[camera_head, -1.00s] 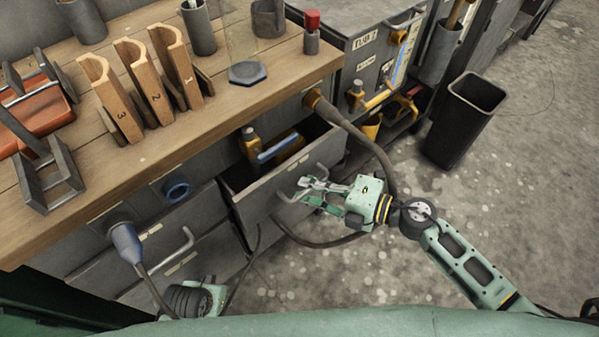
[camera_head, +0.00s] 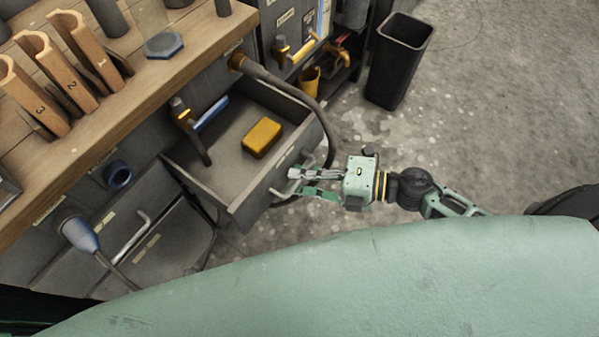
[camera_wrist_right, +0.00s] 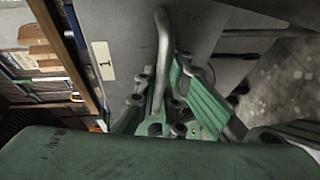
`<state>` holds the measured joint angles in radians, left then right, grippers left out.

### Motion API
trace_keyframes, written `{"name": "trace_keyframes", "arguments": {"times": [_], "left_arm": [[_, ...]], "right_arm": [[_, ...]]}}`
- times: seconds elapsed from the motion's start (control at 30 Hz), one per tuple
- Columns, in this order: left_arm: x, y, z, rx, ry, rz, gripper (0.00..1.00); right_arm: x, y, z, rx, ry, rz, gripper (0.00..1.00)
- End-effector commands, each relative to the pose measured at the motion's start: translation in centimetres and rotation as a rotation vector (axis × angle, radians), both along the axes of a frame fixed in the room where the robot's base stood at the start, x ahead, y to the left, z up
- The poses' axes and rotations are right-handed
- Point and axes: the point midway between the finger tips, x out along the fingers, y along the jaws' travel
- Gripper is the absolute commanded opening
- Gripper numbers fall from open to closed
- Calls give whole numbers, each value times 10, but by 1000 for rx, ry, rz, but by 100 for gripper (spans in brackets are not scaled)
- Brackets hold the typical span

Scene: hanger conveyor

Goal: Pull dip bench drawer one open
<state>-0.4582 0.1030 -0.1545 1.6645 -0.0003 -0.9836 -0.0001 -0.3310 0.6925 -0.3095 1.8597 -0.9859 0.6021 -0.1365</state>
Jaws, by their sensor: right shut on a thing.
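The dip bench drawer one (camera_head: 222,188) stands well open from the bench in the head view. My right gripper (camera_head: 292,183) is at the drawer's front face, shut on the drawer handle. In the right wrist view the grey bar handle (camera_wrist_right: 164,50) runs down between the green fingers, beside a label reading 1 (camera_wrist_right: 104,61). The fingers hide the handle's lower end. My left gripper is not in view.
A hose (camera_head: 300,97) loops from the bench past the drawer's right side. A black bin (camera_head: 398,62) stands on the floor at the upper right. A closed drawer with a handle (camera_head: 131,238) is left of the open one. Floor right of the drawer is clear.

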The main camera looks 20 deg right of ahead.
Motion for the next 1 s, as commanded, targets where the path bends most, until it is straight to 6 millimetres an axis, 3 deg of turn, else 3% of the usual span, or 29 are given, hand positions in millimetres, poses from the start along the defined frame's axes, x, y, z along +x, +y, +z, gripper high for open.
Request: {"name": "trace_keyframes", "arguments": {"times": [0.17, 0.2, 0.4, 0.83, 1.0], "left_arm": [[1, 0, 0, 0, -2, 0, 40], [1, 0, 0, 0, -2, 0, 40], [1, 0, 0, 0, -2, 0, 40], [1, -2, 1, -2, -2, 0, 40], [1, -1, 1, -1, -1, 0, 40]], "right_arm": [[0, 1, 2, 7, 3, 0, 0], [0, 1, 2, 7, 3, 0, 10], [0, 1, 1, 5, 2, 0, 27], [0, 0, 0, 1, 0, 0, 27], [-8, -13, 2, 1, 5, -2, 27]]}}
